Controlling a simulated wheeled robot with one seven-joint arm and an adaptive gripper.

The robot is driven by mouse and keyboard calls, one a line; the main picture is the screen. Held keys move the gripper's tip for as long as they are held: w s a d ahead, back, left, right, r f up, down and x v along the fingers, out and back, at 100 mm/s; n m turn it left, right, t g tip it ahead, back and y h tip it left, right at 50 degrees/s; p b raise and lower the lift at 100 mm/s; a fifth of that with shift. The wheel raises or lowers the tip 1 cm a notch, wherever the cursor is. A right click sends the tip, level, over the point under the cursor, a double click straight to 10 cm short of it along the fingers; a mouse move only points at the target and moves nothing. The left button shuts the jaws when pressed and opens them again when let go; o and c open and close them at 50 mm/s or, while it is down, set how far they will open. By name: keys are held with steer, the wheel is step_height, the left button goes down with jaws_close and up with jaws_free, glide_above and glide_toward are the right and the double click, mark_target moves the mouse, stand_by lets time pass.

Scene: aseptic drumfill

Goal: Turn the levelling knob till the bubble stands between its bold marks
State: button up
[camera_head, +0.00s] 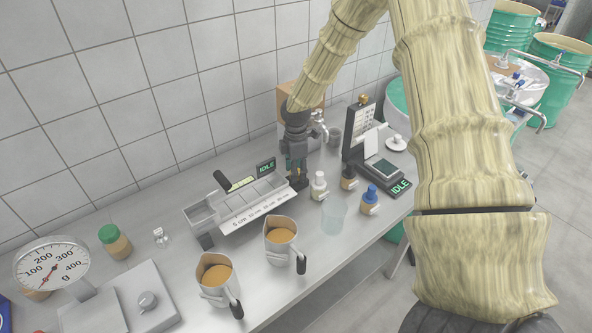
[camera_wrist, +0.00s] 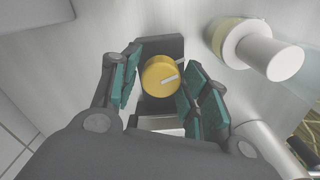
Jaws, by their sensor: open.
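The levelling knob, a round yellow knob (camera_wrist: 158,76) with a white pointer line, shows in the wrist view on a dark block. My gripper (camera_wrist: 162,88) is open, with its teal-padded fingers on either side of the knob. I see a gap at the left finger; the right finger is very near the knob's edge, and I cannot tell if it touches. In the head view my gripper (camera_head: 297,174) points down at the right end of a grey trough device, hiding the knob. A yellow-green level vial (camera_head: 241,183) lies behind the trough; its bubble and marks are too small to read.
The trough (camera_head: 232,216) has a small IDLE display (camera_head: 266,167). A white-capped bottle (camera_head: 318,187), a blue-capped bottle (camera_head: 369,198) and a clear beaker (camera_head: 334,215) stand close to the right. Two jugs (camera_head: 281,236) (camera_head: 215,272) stand in front. A dial scale (camera_head: 52,267) is far left.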

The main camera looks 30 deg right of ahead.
step_height(320, 180, up, 12)
stand_by(0.6)
steer(key=shift+o, duration=0.3)
steer(key=shift+d, duration=0.1)
steer(key=shift+o, duration=1)
steer(key=shift+f+m+b, duration=0.7)
steer(key=shift+f+m, duration=2.3)
steer(key=shift+m, duration=0.4)
steer(key=shift+f+m+b, duration=0.7)
steer(key=shift+f+m, duration=2.3)
steer(key=shift+m, duration=0.4)
